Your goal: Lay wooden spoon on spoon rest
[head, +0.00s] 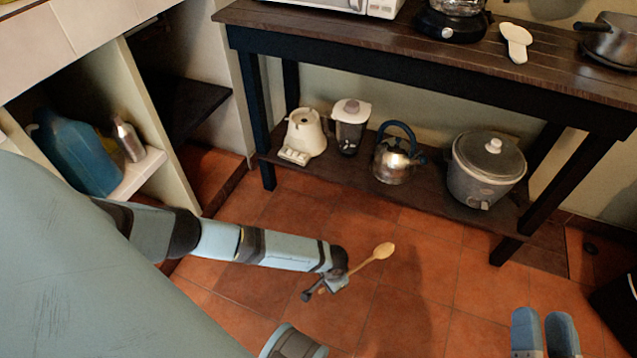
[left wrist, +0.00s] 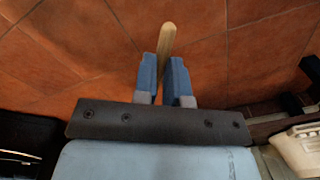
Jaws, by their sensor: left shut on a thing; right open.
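A wooden spoon (head: 374,257) is held in my left gripper (head: 326,289), its bowl pointing up and right, above the tiled floor. In the left wrist view the spoon's handle (left wrist: 167,40) sticks out between the blue fingers of the left gripper (left wrist: 166,82), which are shut on it. The white spoon rest (head: 517,42) lies on the dark wooden table top at the upper right, apart from the spoon. My right gripper (head: 545,328) is at the lower right, open and empty, with its two blue fingers side by side.
The table top (head: 330,31) also bears a dark-based appliance (head: 450,25) left of the spoon rest and a pot (head: 610,40) to its right. The lower shelf holds a kettle (head: 396,155), a cooker (head: 486,170) and a blender (head: 350,125). The floor before the table is clear.

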